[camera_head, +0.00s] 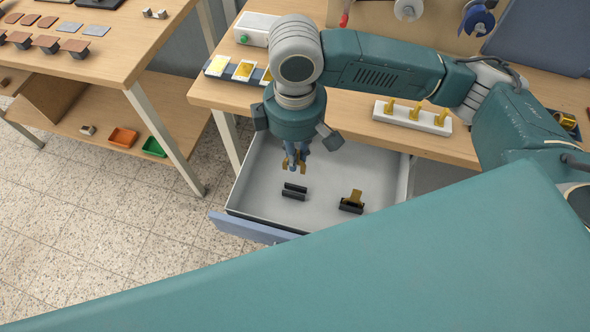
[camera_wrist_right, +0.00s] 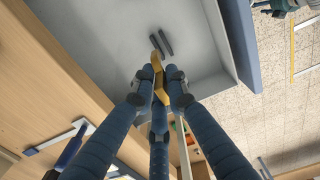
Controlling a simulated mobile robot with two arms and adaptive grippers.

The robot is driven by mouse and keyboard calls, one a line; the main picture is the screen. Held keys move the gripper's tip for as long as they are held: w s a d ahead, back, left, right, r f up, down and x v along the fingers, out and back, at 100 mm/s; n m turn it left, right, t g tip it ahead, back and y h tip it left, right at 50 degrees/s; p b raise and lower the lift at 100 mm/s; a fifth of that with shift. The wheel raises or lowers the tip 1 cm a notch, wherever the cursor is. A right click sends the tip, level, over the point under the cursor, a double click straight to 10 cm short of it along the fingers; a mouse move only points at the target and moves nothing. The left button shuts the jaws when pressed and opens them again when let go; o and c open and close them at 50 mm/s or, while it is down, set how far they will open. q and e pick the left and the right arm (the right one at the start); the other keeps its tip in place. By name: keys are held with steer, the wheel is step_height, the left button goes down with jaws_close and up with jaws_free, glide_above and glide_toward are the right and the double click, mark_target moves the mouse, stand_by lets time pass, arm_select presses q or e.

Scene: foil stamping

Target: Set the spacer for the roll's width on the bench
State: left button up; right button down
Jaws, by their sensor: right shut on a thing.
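My right gripper (camera_head: 294,163) hangs over the open drawer (camera_head: 256,186) of the bench, pointing down. It is shut on a brass-coloured spacer (camera_wrist_right: 157,66), which also shows in small parts at the fingertips in the head view (camera_head: 285,164). The fingers hide much of its shape. Below it in the drawer is an empty black two-bar holder (camera_head: 294,191), also seen in the right wrist view (camera_wrist_right: 162,43); the spacer appears apart from it. A second brass spacer (camera_head: 355,196) stands in another black holder (camera_head: 351,207) to the right. My left gripper is out of view.
On the bench (camera_head: 345,126) are a white block with several brass pegs (camera_head: 412,117), a tray with gold pieces (camera_head: 243,71) and a white-green box (camera_head: 256,29). Foil rolls, one blue (camera_head: 479,19), hang behind. A side table (camera_head: 130,38) stands left.

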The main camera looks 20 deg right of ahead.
step_height(320, 180, up, 7)
steer(key=shift+r, duration=0.1)
stand_by(0.6)
